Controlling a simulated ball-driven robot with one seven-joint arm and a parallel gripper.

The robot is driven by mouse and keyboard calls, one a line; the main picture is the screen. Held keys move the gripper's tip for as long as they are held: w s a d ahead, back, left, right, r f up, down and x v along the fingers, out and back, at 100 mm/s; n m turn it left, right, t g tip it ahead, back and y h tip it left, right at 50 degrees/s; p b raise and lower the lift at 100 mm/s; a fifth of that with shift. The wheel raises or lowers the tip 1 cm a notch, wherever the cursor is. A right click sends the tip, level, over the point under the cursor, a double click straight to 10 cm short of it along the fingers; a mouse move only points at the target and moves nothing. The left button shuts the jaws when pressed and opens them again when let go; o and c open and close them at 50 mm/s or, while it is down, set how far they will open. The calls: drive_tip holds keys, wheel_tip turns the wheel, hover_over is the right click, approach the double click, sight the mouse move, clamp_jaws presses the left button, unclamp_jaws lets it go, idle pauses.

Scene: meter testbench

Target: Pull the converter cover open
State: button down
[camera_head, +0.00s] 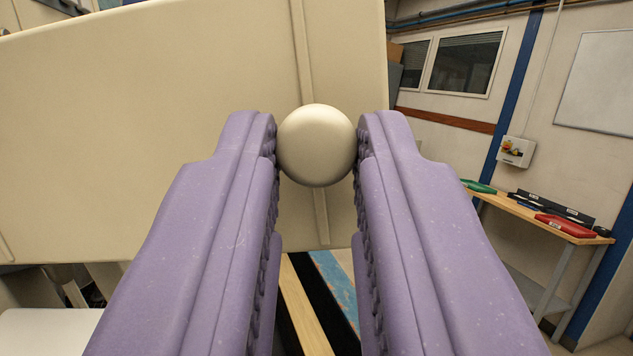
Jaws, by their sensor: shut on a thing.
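The converter cover (150,130) is a large cream panel that fills the upper left and middle of the view, with a raised vertical rib near its right side. A round cream knob (316,145) stands out from it near its right edge. My gripper (317,148) has two purple ribbed fingers, one on each side of the knob. The fingers are shut on the knob at their tips. The cover's edge looks tilted in the view. What lies behind the cover is mostly hidden.
A wooden workbench (530,212) at the right holds a red case (564,226), a green case (479,187) and dark items. A small control box (516,151) hangs on the wall. A white surface (45,332) shows at the lower left. Floor shows between my fingers.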

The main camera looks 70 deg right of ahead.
drive_tip(key=shift+r, duration=0.15)
drive_tip(key=c, duration=1)
unclamp_jaws()
